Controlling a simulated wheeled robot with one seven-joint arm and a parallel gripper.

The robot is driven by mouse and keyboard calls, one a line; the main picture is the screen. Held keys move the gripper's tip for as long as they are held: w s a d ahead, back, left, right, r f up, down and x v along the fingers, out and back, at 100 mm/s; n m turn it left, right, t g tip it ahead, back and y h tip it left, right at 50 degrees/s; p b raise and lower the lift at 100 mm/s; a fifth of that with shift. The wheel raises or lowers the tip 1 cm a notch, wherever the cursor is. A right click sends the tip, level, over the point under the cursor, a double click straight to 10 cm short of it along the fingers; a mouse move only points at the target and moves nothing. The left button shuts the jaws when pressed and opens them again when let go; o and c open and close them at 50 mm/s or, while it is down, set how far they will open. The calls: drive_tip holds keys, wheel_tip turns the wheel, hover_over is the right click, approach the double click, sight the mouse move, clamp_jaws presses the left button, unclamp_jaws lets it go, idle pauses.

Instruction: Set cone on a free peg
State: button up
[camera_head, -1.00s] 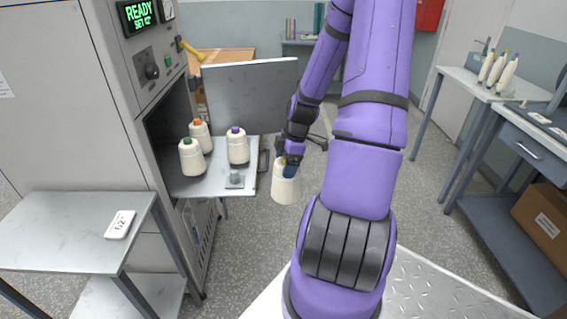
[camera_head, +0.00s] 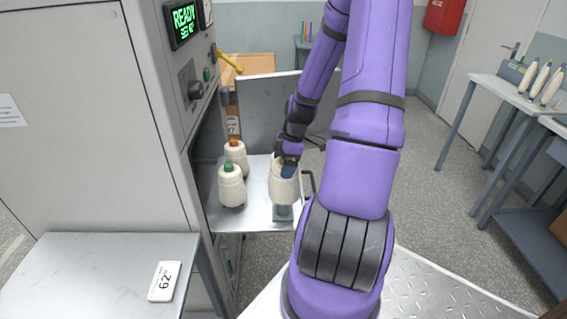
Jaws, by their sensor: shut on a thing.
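My gripper (camera_head: 289,163) is shut on a cream cone (camera_head: 284,188) and holds it upright. In the picture the cone stands over the front right part of the tray (camera_head: 250,217). A grey peg base (camera_head: 283,212) shows just below the held cone; whether the cone touches it I cannot tell. A green-tipped cone (camera_head: 231,187) and an orange-tipped cone (camera_head: 236,153) stand on the tray to the left. The purple-tipped cone is hidden now, behind the held cone and my gripper.
The grey cabinet (camera_head: 80,130) with a READY display (camera_head: 184,20) borders the tray on the left. Its open door (camera_head: 262,105) stands behind the tray. A side table (camera_head: 90,270) with a "62°" tag (camera_head: 165,281) is at front left.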

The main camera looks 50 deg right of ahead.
drive_tip(key=shift+w, duration=0.35)
drive_tip(key=shift+w+f, duration=0.15)
drive_tip(key=shift+f, duration=4)
idle(0.5)
drive_tip(key=o, duration=1.2)
drive_tip(key=shift+r, duration=0.1)
drive_tip(key=v, duration=1)
drive_tip(key=shift+s+d+r, duration=0.1)
drive_tip(key=shift+s+r, duration=0.1)
drive_tip(key=shift+r, duration=0.05)
